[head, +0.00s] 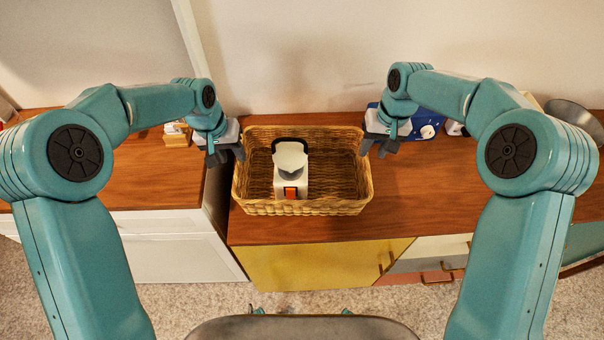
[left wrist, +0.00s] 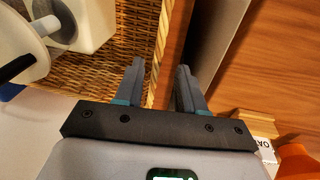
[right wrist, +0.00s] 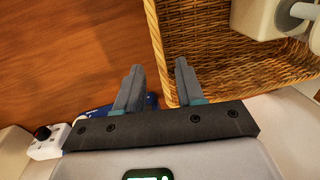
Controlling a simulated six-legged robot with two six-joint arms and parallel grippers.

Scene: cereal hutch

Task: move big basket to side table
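The big wicker basket (head: 300,207) stands on the wooden counter above the yellow door, near its left end. A white appliance (head: 291,165) with a dark handle and orange panel is inside it. My left gripper (head: 226,157) is at the basket's left rim, fingers spread; the rim (left wrist: 160,50) runs between or just under the fingers in the left wrist view. My right gripper (head: 374,153) is likewise open at the right rim, which shows between its fingers in the right wrist view (right wrist: 157,45). Contact cannot be told. No surface is clearly identifiable as the side table.
A white-fronted cabinet with a wooden top (head: 160,185) stands left, across a narrow gap. Small wooden blocks (head: 177,137) lie at its back. A blue item (head: 425,124) and a metal bowl (head: 572,115) are right of the basket. Bare counter lies front right.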

